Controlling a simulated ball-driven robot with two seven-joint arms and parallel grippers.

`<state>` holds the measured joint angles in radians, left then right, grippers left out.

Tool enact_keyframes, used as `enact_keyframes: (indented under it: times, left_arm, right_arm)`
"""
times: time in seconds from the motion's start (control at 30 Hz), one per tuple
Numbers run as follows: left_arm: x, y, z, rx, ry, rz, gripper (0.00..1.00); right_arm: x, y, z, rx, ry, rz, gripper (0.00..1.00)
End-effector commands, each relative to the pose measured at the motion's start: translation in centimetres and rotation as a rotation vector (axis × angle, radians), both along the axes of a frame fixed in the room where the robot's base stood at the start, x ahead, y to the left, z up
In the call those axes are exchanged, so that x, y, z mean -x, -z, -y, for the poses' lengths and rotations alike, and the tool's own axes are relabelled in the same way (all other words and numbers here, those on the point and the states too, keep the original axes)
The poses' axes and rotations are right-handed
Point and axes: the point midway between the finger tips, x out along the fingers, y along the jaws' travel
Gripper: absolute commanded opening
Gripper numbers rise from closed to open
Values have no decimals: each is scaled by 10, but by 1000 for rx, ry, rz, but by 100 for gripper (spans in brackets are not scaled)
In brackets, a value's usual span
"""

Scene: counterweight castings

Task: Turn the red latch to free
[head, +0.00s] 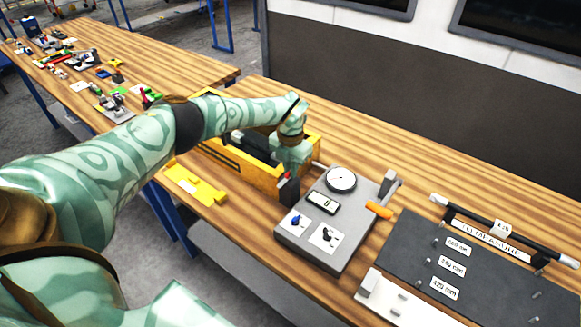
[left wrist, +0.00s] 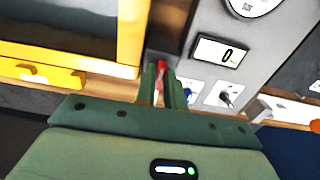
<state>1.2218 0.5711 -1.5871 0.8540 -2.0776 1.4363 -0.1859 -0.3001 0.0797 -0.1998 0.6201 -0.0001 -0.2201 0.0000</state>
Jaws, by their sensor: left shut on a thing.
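The red latch (left wrist: 161,68) shows as a small strip between the two green fingers in the left wrist view. It also shows in the head view (head: 286,177), by a dark upright block at the left edge of the grey gauge box. My left gripper (left wrist: 163,88) is shut on the latch; in the head view the hand (head: 288,172) reaches down to it from above. The fingers hide most of the latch, so its exact angle is hard to tell. My right gripper is not in view.
The grey box (head: 345,215) carries a dial (head: 341,179), a display reading 0 (head: 323,203), a blue knob (head: 295,219) and a black switch (head: 327,236). A yellow-walled crate (head: 240,170) stands close left. A dark board (head: 450,240) lies right. A yellow bracket (head: 195,185) lies in front.

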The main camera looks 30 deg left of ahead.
Motion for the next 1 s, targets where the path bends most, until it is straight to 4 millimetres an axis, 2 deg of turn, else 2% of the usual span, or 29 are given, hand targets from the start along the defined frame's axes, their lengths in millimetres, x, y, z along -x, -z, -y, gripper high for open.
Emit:
enact_keyframes:
  times: [0.07,0.1,0.17,0.2,0.43,0.57,0.67,1.0]
  left_arm:
    - [-2,-2,-1,0,0,7,0]
    - [-2,-2,-1,0,0,7,14]
    - [-2,-2,-1,-1,0,6,30]
    - [-2,-2,-1,-1,1,6,33]
    - [-1,-1,0,-1,2,3,33]
    - [-2,-10,0,0,3,5,33]
    - [-2,-27,-1,0,2,6,33]
    - [-2,-117,-1,0,2,8,33]
  right_arm:
    - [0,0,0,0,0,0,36]
    - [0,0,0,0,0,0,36]
    - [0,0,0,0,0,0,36]
    - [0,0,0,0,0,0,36]
    - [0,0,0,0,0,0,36]
    - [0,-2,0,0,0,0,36]
    - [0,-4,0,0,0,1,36]
    - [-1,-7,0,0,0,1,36]
